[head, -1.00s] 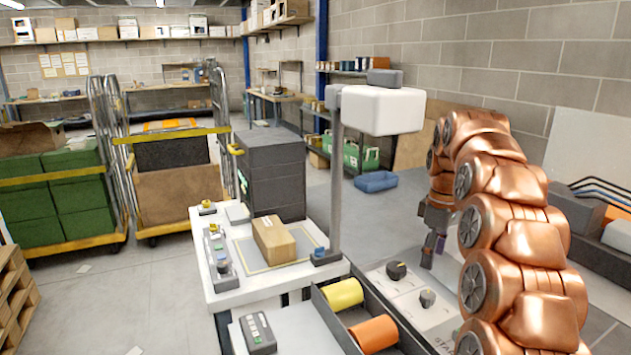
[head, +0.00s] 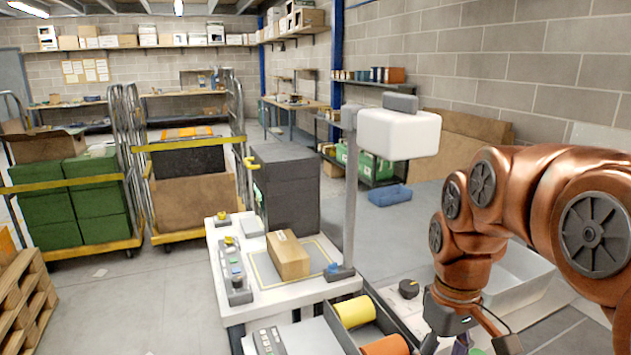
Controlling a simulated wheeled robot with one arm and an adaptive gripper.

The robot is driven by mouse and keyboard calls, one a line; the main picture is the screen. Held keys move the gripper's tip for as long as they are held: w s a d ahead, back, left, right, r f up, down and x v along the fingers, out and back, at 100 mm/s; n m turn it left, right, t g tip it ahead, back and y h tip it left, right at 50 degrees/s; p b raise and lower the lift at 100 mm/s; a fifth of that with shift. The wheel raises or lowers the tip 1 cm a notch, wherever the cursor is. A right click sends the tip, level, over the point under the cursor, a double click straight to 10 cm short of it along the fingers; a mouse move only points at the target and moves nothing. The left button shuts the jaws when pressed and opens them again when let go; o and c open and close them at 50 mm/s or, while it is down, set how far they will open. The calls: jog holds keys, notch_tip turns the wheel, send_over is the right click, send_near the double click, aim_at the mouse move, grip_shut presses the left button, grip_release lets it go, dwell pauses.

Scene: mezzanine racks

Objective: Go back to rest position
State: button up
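My copper-coloured arm comes in from the right edge and bends down to my gripper (head: 468,341) at the bottom right. The gripper points down, its dark fingers spread apart.
A cardboard box (head: 288,255) lies on the white bench (head: 262,301), beside a post carrying a white head (head: 398,133). Roll cages with green crates (head: 60,185) stand left. A blue bin (head: 389,195) is on the floor behind. Open floor shows at lower left.

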jog(key=s+f+m+p, duration=0.1)
jog(key=s+f+m, duration=0.1)
jog(key=s, duration=0.7)
jog(key=s+a+f+m, duration=0.1)
jog(key=s+f+m, duration=0.1)
jog(key=s, duration=0.6)
jog(key=shift+s+f+g+p, duration=0.3)
jog(key=shift+s+f+p, duration=0.1)
jog(key=shift+f, duration=0.5)
jog(key=shift+a, duration=0.1)
